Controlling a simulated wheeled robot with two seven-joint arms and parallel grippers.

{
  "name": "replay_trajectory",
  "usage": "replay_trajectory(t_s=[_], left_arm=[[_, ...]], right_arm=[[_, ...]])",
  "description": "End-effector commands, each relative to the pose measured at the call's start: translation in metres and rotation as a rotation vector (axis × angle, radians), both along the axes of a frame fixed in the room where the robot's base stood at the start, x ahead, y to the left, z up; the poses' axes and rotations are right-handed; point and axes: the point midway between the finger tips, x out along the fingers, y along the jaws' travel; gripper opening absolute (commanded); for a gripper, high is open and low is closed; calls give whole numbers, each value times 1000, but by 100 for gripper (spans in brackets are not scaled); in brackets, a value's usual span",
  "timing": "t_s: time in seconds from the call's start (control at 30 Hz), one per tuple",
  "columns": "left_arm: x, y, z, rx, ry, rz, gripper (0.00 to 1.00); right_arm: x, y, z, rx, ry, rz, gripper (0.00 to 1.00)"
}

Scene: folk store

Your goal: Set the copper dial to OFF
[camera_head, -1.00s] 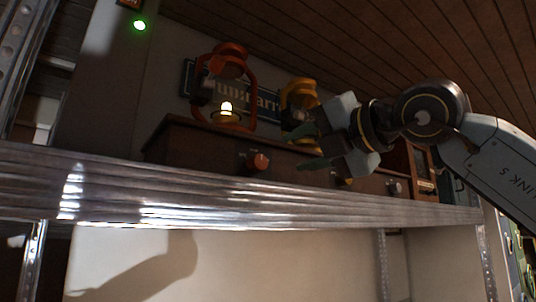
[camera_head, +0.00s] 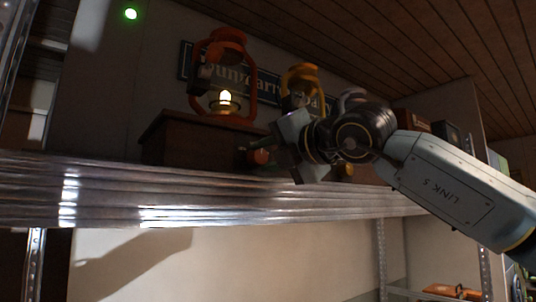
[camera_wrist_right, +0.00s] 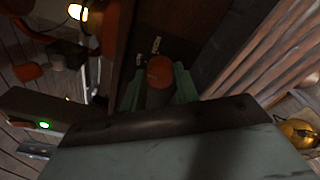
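The copper dial (camera_head: 261,157) is on the front of a dark wooden box (camera_head: 190,140), below a red lantern (camera_head: 228,72) whose bulb glows. My right gripper (camera_head: 252,156) is at this dial in the head view, partly covering it. In the right wrist view the round copper dial (camera_wrist_right: 160,72) lies between the green fingertips of my right gripper (camera_wrist_right: 159,90), one on each side. The fingers are apart, and I cannot tell whether they touch it. Two small pale labels sit beside the dial, too small to read. My left gripper is not in view.
A yellow lantern (camera_head: 300,88) and a grey one stand to the right, behind my arm. Another dial (camera_head: 345,170) shows just below my right wrist. The metal shelf edge (camera_head: 180,200) runs below the boxes. A green light (camera_head: 131,13) glows at upper left.

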Motion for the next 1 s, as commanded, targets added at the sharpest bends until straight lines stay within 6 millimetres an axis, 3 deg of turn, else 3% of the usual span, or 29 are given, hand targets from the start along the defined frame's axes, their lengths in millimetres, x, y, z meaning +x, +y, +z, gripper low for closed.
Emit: replay_trajectory(t_s=[0.13,0.57,1.0], left_arm=[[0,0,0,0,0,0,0],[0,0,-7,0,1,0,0],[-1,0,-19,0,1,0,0]], right_arm=[[0,0,0,-1,1,-1,8],[0,0,-1,-91,-64,0,8],[-1,2,0,-404,-291,1,8]])
